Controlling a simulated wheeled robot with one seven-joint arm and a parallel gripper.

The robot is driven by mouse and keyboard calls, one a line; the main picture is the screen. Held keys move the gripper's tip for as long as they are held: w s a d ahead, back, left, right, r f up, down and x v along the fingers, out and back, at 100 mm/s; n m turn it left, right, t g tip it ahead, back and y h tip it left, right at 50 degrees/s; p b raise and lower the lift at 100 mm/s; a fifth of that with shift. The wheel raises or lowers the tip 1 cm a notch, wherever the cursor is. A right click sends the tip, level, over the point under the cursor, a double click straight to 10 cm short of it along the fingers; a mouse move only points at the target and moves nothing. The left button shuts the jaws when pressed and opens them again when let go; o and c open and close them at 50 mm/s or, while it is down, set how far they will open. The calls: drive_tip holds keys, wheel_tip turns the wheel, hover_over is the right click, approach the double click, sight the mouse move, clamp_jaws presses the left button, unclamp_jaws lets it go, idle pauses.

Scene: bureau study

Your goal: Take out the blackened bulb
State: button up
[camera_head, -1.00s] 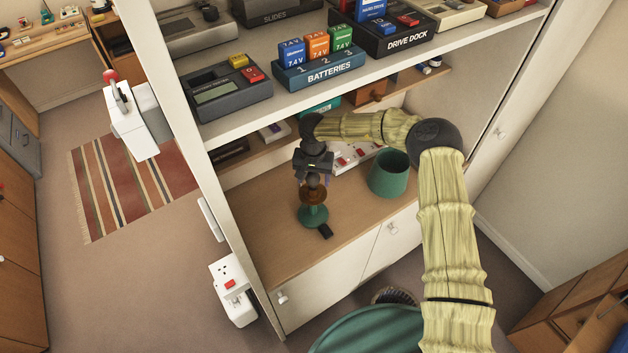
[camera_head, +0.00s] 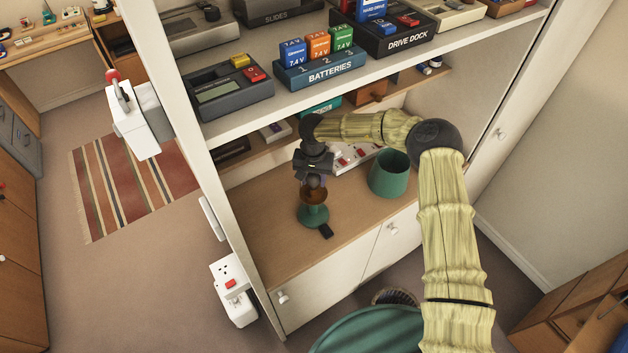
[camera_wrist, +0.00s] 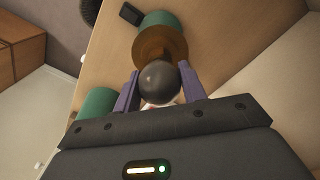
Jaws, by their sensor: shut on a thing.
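The blackened bulb (camera_wrist: 159,80) is a dark, round globe between the two purple fingers of my gripper (camera_wrist: 160,88) in the wrist view. My gripper (camera_head: 314,178) is shut on it from above. The lamp has an amber-brown shade (camera_wrist: 158,42) and a green base (camera_head: 313,217); it stands upright on the wooden cabinet top. The bulb is at the shade; its lower end is hidden, so I cannot tell whether it sits in the socket.
A green cup (camera_head: 389,174) stands right of the lamp, near a white power strip (camera_head: 355,157). A small black block (camera_head: 325,231) lies by the lamp base. The shelf above (camera_head: 290,105) holds a battery dock (camera_head: 320,70). The cabinet top's front left is clear.

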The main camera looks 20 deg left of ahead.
drive_tip(key=shift+n+p, duration=0.4)
drive_tip(key=shift+p, duration=0.05)
drive_tip(key=shift+n, duration=0.4)
drive_tip(key=shift+n, duration=0.8)
drive_tip(key=shift+n, duration=0.8)
drive_tip(key=shift+n, duration=0.8)
